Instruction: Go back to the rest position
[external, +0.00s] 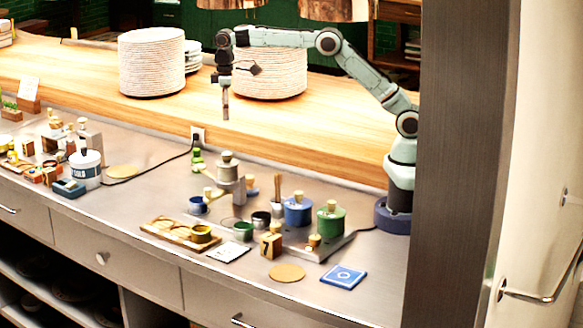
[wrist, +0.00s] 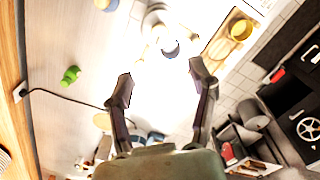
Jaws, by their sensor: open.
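My gripper (external: 225,108) hangs pointing down at the end of my outstretched arm, high above the grey counter (external: 130,212), in front of the stacks of plates. In the wrist view my gripper (wrist: 161,85) has its two dark fingers spread apart, with nothing held between them. The fingertips are clear of every object. No separate marker of a rest position shows in either view.
Plate stacks (external: 152,62) stand on the wooden ledge. Air around my gripper looks free.

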